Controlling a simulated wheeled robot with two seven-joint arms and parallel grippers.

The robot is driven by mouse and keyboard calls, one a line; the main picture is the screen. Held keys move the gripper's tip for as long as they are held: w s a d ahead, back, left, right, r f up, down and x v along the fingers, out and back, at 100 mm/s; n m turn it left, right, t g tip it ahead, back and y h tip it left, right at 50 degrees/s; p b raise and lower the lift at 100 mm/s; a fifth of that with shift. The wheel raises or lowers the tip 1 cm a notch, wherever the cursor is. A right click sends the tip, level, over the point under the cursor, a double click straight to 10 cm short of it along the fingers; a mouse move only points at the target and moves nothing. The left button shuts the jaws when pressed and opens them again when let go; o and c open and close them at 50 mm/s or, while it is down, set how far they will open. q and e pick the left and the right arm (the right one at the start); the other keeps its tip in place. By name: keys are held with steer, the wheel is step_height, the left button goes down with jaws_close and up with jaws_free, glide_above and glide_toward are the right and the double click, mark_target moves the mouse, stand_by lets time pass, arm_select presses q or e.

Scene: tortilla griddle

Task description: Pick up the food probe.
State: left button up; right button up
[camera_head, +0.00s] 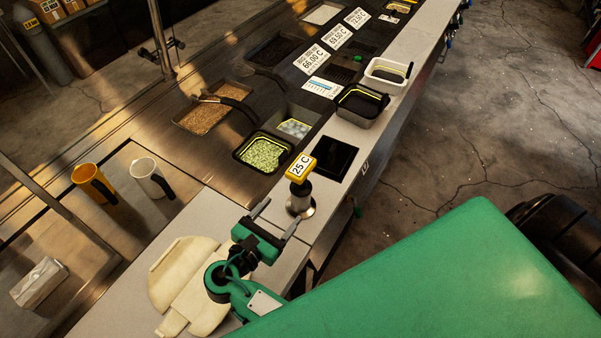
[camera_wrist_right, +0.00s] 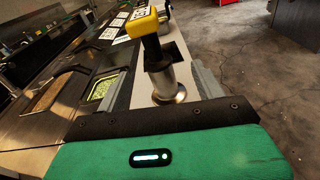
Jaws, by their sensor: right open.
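The food probe (camera_head: 300,169) has a yellow head reading "25 C" and a black neck. It stands upright in a round metal holder (camera_head: 300,200) on the light counter. In the right wrist view the probe's yellow head (camera_wrist_right: 142,22) rises above the metal holder (camera_wrist_right: 165,82), between and beyond my fingers. My right gripper (camera_head: 275,215) is open and empty, just short of the holder, with one finger to each side. It does not visibly touch the probe. My left gripper is not in view.
A pan of green food (camera_head: 262,153) and a dark square recess (camera_head: 334,158) lie beyond the probe. Yellow (camera_head: 93,183) and white (camera_head: 150,178) jugs stand at left. The counter's right edge drops to the floor.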

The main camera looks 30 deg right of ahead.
mark_target(301, 169)
steer(key=shift+n+t+h, duration=0.4)
steer(key=shift+n, duration=0.2)
steer(key=w+d+r+b, duration=0.1)
steer(key=w+d, duration=0.1)
steer(key=d, duration=0.1)
steer(key=w+d+r+b, duration=0.1)
steer(key=w+d+b, duration=0.1)
steer(key=w+d, duration=0.1)
steer(key=w+d+r+b, duration=0.1)
steer(key=w+d+b, duration=0.1)
steer(key=d, duration=0.2)
steer(key=shift+w+d, duration=0.15)
steer(key=shift+w, duration=0.15)
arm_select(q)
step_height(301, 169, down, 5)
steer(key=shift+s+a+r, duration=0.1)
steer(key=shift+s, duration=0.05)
arm_select(e)
steer(key=shift+r, duration=0.1)
steer(key=c, duration=1)
